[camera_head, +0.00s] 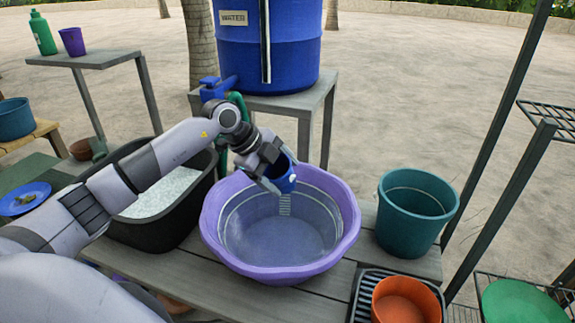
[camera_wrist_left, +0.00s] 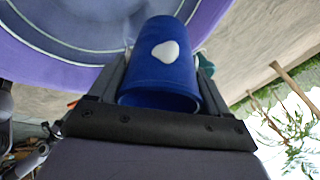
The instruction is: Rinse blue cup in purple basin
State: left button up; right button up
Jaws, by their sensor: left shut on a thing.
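The purple basin (camera_head: 225,252) stands on the grey slatted table, and its inside looks pale and bluish. My left gripper (camera_head: 278,180) is over the back part of the basin, shut on the blue cup (camera_head: 284,182). The cup is tilted and sits near the level of the basin's rim. In the left wrist view the blue cup (camera_wrist_left: 158,85) lies between the two fingers and has a white spot on its side. The purple basin's rim (camera_wrist_left: 45,45) shows behind it there. I cannot tell whether the cup touches the water. My right gripper is not in view.
A black tub (camera_head: 150,232) with pale contents stands left of the basin, under my left arm. A teal bucket (camera_head: 415,212) stands to the right, with an orange bowl (camera_head: 405,300) in front. A blue water barrel (camera_head: 270,45) with a tap stands behind.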

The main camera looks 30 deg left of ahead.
pick_arm(q)
jog(key=shift+s+f, duration=0.1)
jog(key=shift+f, duration=0.5)
notch_tip(320, 180, down, 5)
jog(key=shift+r+b, duration=0.2)
jog(key=shift+b, duration=0.25)
jog(key=shift+f+b, duration=6.4)
jog(key=shift+f, duration=0.15)
jog(key=shift+f, duration=0.45)
jog(key=shift+r, duration=0.15)
